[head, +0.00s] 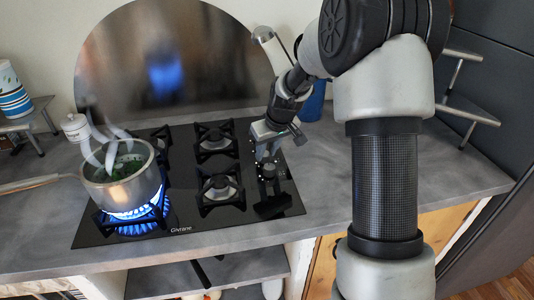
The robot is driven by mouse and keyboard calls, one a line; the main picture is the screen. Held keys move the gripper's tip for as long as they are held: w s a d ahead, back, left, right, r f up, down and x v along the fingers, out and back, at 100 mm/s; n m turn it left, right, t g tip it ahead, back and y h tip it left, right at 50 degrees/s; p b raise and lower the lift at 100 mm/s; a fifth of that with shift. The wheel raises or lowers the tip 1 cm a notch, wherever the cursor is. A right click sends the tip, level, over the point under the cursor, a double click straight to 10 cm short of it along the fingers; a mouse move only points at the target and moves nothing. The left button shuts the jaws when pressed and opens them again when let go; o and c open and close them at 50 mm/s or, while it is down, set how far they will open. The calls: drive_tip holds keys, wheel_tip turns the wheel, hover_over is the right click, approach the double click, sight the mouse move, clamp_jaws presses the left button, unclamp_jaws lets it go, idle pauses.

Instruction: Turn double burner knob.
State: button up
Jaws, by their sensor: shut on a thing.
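The black gas hob (185,232) lies in the grey counter. Its front left burner (135,222) is lit with a bright blue flame under a steaming pot (122,185). The control strip (268,182) runs along the hob's right side, with small knobs on it. My gripper (268,152) reaches down from the upper right to the far part of this strip. It is shut on a knob there. The fingers and my arm's end hide most of that knob, so its angle cannot be told.
The pot's long handle (35,183) sticks out left over the counter. The other burners (217,185) are unlit and empty. A blue container (313,103) stands behind my wrist. A white lidded pot (75,127) and a striped cup (12,90) stand at the left.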

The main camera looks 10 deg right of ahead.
drive_tip(key=m, duration=0.1)
drive_tip(key=m+h, duration=0.1)
drive_tip(key=m, duration=0.1)
drive_tip(key=shift+a+m, duration=0.25)
drive_tip(key=shift+m, duration=0.05)
drive_tip(key=m+h+p, duration=0.1)
drive_tip(key=m, duration=0.2)
drive_tip(key=shift+a+r+m+h, duration=0.1)
drive_tip(key=shift+m+h, duration=0.2)
drive_tip(key=shift+h, duration=0.1)
drive_tip(key=m+h+p, duration=0.1)
drive_tip(key=m, duration=0.1)
drive_tip(key=m+g+p, duration=0.1)
drive_tip(key=m, duration=0.2)
drive_tip(key=shift+w+h, duration=0.1)
drive_tip(key=shift+h, duration=0.3)
drive_tip(key=shift+m, duration=0.3)
drive_tip(key=o, duration=0.8)
drive_tip(key=shift+a, duration=0.1)
drive_tip(key=p+v, duration=0.1)
drive_tip(key=v, duration=1.6)
drive_tip(key=shift+w+r, duration=0.1)
drive_tip(key=shift+r, duration=0.05)
